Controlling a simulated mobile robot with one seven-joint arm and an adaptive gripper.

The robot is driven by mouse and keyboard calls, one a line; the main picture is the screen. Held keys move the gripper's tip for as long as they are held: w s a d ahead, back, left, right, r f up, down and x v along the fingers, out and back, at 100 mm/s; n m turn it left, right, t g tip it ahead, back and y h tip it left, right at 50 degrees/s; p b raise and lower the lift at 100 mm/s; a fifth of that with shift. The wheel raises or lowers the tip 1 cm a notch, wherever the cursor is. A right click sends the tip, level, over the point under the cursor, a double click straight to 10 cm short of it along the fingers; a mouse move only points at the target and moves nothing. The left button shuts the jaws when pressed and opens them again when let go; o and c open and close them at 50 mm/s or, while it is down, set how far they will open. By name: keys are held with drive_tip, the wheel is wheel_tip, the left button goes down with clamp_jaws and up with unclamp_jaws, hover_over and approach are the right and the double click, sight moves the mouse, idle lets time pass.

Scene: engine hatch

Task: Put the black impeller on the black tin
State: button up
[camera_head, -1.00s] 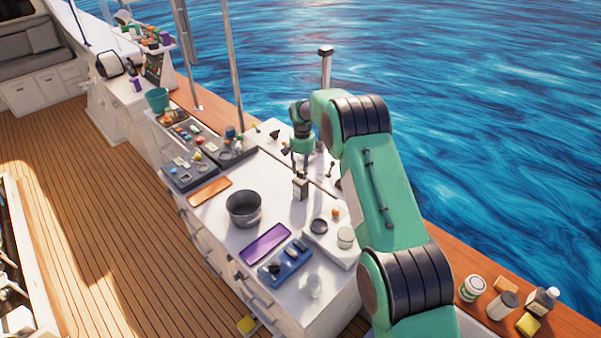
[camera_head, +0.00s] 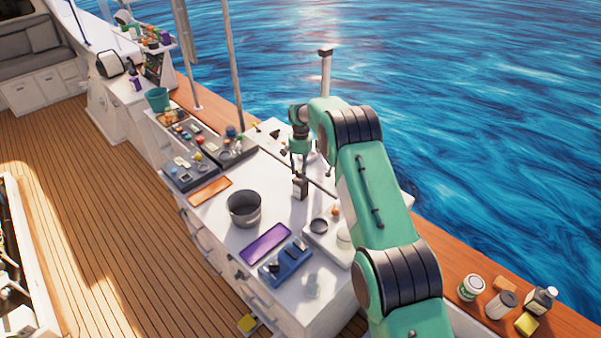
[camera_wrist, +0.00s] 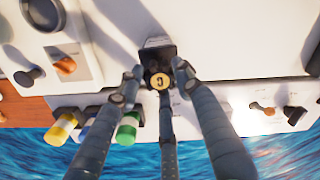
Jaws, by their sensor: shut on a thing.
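My gripper (camera_head: 300,165) points down over the white worktop. In the wrist view its fingers (camera_wrist: 158,76) are closed around a small black piece with a round brass centre, which looks like the black impeller (camera_wrist: 151,68). Directly below it stands a small dark box-like container with a pale side, probably the black tin (camera_head: 300,189); its dark edge also shows in the wrist view (camera_wrist: 156,45). The impeller overlaps the tin's top in the wrist view. I cannot tell whether they touch. In the head view the fingers mostly hide the impeller.
A grey pot (camera_head: 244,209), a purple tray (camera_head: 265,243) and a blue block (camera_head: 286,262) lie in front. An orange tray (camera_head: 210,190) is to the left. A white raised block (camera_head: 325,240) with small parts is to the right. Bare worktop lies around the tin.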

drive_tip(key=shift+f, duration=0.7)
drive_tip(key=shift+f, duration=0.15)
drive_tip(key=o, duration=1.1)
drive_tip(key=shift+o, duration=0.2)
wheel_tip(320, 180, up, 12)
drive_tip(key=b, duration=0.1)
drive_tip(key=shift+r, duration=0.2)
